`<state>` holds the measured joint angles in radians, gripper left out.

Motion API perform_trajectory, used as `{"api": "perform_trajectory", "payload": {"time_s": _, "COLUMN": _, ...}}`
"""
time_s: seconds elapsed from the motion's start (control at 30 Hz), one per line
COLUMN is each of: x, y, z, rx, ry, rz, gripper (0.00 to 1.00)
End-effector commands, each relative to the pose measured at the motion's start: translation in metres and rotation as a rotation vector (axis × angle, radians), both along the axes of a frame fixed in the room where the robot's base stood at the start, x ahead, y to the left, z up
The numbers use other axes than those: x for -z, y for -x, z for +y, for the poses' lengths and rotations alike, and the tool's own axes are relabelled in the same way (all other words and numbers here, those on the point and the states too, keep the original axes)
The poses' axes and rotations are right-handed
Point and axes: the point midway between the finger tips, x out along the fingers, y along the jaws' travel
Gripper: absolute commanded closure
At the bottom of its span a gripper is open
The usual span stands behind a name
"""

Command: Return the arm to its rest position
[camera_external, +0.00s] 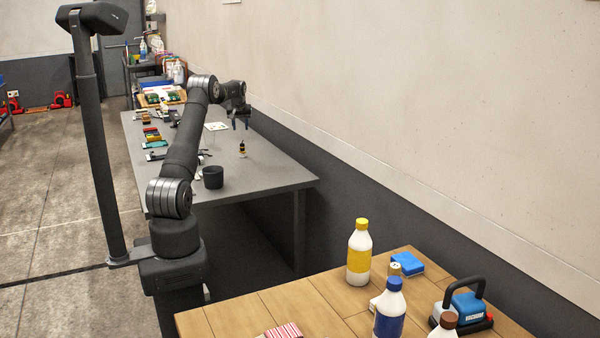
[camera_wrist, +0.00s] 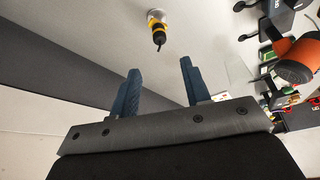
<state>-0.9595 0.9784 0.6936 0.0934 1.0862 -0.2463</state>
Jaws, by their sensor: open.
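My gripper (camera_external: 241,115) is raised above the grey table (camera_external: 270,178), near its wall side, with its fingers pointing down. In the wrist view the two blue fingers of my gripper (camera_wrist: 158,90) stand apart with nothing between them. A small bottle with a yellow band and black top (camera_external: 242,149) stands on the table below my gripper, apart from it. It also shows in the wrist view (camera_wrist: 158,27), beyond the fingertips. My arm reaches out over the table from its base at the near side.
A black cup (camera_external: 213,177) stands near the table's front edge. Several small items (camera_external: 152,138) line the table's left side. A white card (camera_external: 216,126) lies near the middle. A wooden table (camera_external: 260,310) with bottles is in the foreground. The wall (camera_external: 400,120) runs along the right.

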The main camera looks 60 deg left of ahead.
Motion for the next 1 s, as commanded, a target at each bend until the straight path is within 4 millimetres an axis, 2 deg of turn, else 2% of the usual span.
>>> {"api": "perform_trajectory", "payload": {"time_s": 0.23, "x": 0.002, "y": 0.000, "z": 0.000, "rx": 0.000, "ry": 0.000, "rz": 0.000, "gripper": 0.57}}
{"api": "perform_trajectory", "payload": {"time_s": 0.37, "x": 0.011, "y": -0.002, "z": 0.004, "rx": 0.000, "ry": 0.002, "rz": 0.001, "gripper": 0.57}}
{"api": "perform_trajectory", "payload": {"time_s": 1.0, "x": 0.111, "y": -0.017, "z": 0.042, "rx": 0.000, "ry": 0.001, "rz": 0.000, "gripper": 0.57}}
